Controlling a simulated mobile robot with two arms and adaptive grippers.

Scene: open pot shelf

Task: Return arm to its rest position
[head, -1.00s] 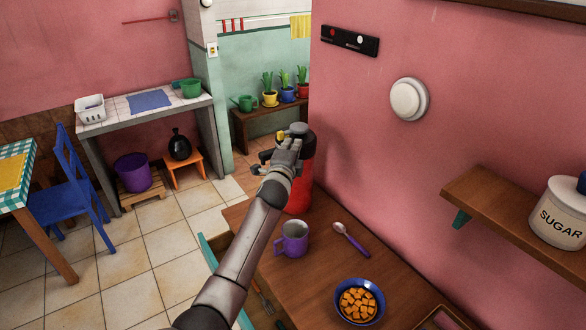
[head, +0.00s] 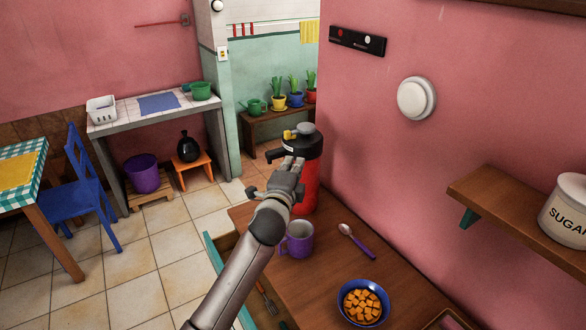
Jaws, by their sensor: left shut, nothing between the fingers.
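My left arm comes in from the bottom, and its gripper (head: 290,166) is shut and empty. In the picture the gripper lies in front of a red flask (head: 309,180) with a black top, hiding part of it; I cannot tell whether they touch. The flask stands upright at the far end of the wooden counter (head: 330,246). A purple mug (head: 299,241) stands on the counter just right of my left forearm, which covers part of its left side. My right gripper is not in view.
A spoon with a purple handle (head: 357,243) and a blue bowl of orange cubes (head: 363,303) lie on the counter. An open drawer (head: 224,262) is at its left edge. A shelf (head: 497,212) with a sugar jar (head: 570,212) juts from the pink wall.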

